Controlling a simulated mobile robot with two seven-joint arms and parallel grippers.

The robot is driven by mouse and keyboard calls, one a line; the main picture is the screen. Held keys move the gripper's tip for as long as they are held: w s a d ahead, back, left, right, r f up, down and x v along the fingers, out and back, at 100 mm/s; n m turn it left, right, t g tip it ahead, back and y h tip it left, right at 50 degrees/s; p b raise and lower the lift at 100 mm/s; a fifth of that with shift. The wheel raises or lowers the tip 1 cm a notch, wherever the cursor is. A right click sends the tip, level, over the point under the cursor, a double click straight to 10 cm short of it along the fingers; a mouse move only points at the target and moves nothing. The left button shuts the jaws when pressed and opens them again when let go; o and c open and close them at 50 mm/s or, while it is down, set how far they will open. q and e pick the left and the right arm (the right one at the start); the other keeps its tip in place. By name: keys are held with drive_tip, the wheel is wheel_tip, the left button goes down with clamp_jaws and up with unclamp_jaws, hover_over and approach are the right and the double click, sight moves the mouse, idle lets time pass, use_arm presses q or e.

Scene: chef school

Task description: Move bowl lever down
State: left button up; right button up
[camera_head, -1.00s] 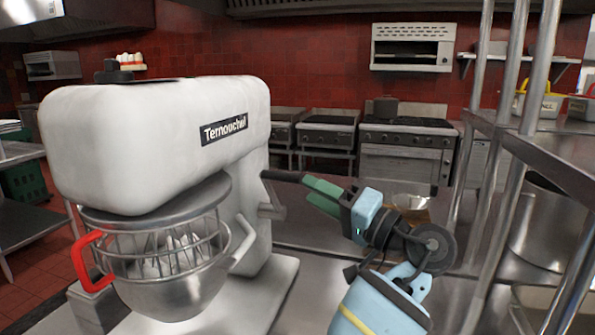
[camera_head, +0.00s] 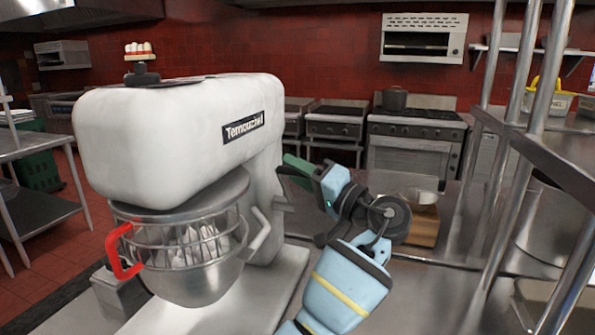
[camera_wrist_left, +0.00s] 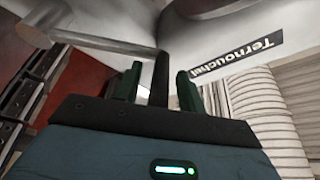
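A white stand mixer (camera_head: 150,130) stands on the counter, with a steel bowl (camera_head: 190,283) under its head. The left wrist view shows a lever with a dark handle (camera_wrist_left: 160,78) on a grey metal rod (camera_wrist_left: 90,40) beside the mixer body. My left gripper (camera_head: 288,166) is at the mixer's right side, its fingertips partly hidden by the mixer in the head view. In the left wrist view the green fingers (camera_wrist_left: 158,86) stand apart on either side of the dark handle, with visible gaps. My right gripper is out of view.
A red handle (camera_head: 118,252) sticks out at the bowl's left. A metal bowl on a wooden block (camera_head: 424,228) stands on the counter behind my arm. Metal shelf posts (camera_head: 500,150) rise at the right. Stoves (camera_head: 413,145) line the back wall.

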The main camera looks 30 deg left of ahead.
use_arm(q)
clamp_jaws()
drive_tip(key=shift+s+f, duration=0.15)
drive_tip(key=shift+f, duration=0.1)
drive_tip(key=s+d+f, duration=0.1)
drive_tip(key=s+f, duration=0.3)
drive_tip(key=f, duration=0.1)
drive_tip(key=shift+s+f, duration=0.15)
drive_tip(key=shift+s, duration=0.15)
drive_tip(key=shift+d, duration=0.1)
